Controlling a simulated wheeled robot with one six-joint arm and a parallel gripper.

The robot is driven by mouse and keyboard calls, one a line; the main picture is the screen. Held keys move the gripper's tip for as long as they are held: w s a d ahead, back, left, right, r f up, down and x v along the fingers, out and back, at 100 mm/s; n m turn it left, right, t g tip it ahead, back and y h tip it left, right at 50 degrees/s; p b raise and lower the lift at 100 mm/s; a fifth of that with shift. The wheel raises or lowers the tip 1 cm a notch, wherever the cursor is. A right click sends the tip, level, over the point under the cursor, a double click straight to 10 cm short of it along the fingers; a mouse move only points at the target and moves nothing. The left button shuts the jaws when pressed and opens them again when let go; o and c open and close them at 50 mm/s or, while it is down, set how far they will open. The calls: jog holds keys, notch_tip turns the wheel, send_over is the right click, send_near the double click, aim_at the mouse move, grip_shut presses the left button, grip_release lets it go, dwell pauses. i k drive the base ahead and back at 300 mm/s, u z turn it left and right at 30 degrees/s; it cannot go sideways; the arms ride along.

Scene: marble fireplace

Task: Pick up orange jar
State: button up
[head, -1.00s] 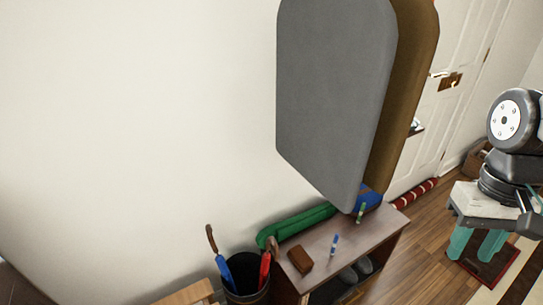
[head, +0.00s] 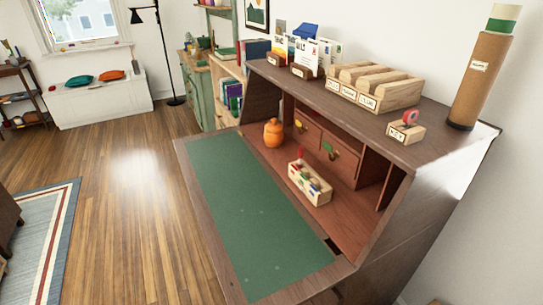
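An orange jar (head: 273,132) stands upright inside the open wooden writing desk (head: 362,262), at the far left end of its interior. It is rounded with a narrower top. The green writing surface (head: 240,215) lies in front of it. My gripper is not in view.
A small wooden box (head: 310,186) with coloured items stands right of the jar. Small drawers (head: 322,142) are behind. The desk top holds a wooden sorter (head: 374,88), a tall brown tube (head: 478,75) and cards. Open wooden floor (head: 130,190) lies to the left.

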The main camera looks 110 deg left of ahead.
aim_at(273, 140)
jog(key=k, duration=1)
jog(key=u, duration=2)
jog(key=i, duration=1)
jog(key=u, duration=0.1)
